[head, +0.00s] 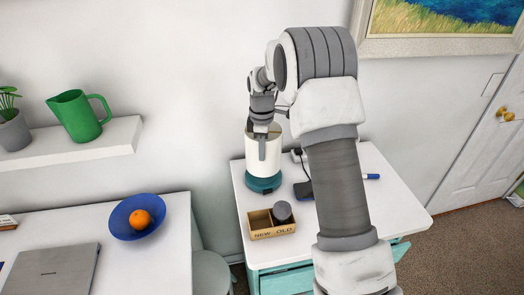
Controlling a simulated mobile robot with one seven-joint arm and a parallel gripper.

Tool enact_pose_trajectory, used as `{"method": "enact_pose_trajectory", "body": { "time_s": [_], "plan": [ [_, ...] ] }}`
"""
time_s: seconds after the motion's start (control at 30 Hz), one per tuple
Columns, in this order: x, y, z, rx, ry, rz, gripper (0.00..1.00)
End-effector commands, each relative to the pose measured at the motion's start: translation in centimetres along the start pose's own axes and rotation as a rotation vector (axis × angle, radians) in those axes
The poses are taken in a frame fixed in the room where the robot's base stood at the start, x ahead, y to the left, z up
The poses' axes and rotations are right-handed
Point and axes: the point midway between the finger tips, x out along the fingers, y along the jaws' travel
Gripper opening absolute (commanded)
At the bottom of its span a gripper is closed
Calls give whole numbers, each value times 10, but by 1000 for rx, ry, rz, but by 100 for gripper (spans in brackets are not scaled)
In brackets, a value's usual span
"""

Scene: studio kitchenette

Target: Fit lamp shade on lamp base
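The cream-white lamp shade (274,153) is upright at the back left of the white cabinet top. The teal lamp base (263,184) stands directly below it, and the shade's lower edge meets the base in this view. Whether the shade is fully seated cannot be told. My gripper (262,150) points down at the shade's top, with one finger in front of its near wall. The other finger is hidden, so I cannot see whether the gripper is closed on the wall.
A cardboard box (263,233) marked NEW and OLD stands in front, with a dark round item (282,211) at its right compartment. A black object (304,190) lies right of the base. A blue-and-white marker (371,176) lies farther right. My arm hides part of the top.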

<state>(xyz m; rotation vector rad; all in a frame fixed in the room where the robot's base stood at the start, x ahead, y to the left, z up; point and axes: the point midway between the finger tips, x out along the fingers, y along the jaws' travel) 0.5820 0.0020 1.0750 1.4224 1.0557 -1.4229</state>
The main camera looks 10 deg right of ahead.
Motion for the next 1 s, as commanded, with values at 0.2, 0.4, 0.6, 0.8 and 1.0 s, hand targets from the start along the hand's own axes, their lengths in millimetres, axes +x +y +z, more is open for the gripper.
{"method": "enact_pose_trajectory", "body": {
  "time_s": [0.2,0.4,0.6,0.8,1.0],
  "plan": [
    [0,0,0,0,0,1,0],
    [0,0,0,0,0,1,0],
    [2,0,0,0,0,1,0],
    [8,0,0,0,0,1,0],
    [14,0,0,0,0,1,0]
  ]
}}
